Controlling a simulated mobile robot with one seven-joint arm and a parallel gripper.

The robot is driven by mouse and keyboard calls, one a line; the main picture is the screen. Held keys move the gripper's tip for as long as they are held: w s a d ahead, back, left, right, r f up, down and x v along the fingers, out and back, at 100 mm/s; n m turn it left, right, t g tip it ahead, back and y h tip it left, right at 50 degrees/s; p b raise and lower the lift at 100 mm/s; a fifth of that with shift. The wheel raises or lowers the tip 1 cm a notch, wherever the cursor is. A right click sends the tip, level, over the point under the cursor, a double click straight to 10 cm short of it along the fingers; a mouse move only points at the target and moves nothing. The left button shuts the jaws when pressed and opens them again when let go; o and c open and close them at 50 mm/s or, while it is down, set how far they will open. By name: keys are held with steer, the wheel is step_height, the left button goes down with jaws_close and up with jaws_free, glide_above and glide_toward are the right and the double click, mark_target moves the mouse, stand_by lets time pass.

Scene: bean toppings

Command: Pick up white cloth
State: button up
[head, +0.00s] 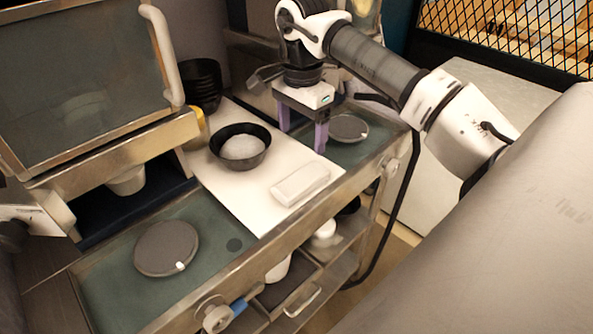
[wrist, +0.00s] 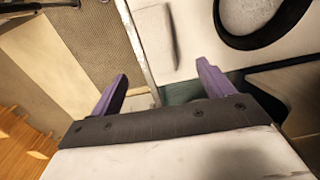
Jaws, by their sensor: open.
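The white cloth (head: 300,185) is a folded, flat, rounded rectangle. It lies on the white board (head: 235,195) near the counter's front edge. In the wrist view the cloth (wrist: 153,38) shows at the top centre, ahead of the fingertips. My gripper (head: 302,130) has two purple fingers pointing down, spread apart with nothing between them. It hangs above the counter, behind and slightly right of the cloth in the head view. The fingers also show in the wrist view (wrist: 162,72), apart from the cloth.
A black bowl with white contents (head: 240,146) stands on the board left of my gripper. Stacked black bowls (head: 201,86) stand behind it. A round dark lid (head: 348,127) lies right of my gripper, another (head: 166,248) at front left. A metal rail (head: 300,215) edges the counter.

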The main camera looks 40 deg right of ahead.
step_height(320, 180, down, 7)
steer(key=b, duration=0.4)
steer(key=shift+f, duration=0.1)
step_height(320, 180, down, 5)
steer(key=b, duration=0.3)
steer(key=shift+s+f, duration=0.1)
steer(key=shift+a, duration=0.1)
steer(key=c, duration=1.1)
steer(key=shift+r, duration=0.2)
step_height(320, 180, up, 11)
steer(key=p, duration=0.7)
step_height(320, 180, up, 9)
glide_above(301, 177)
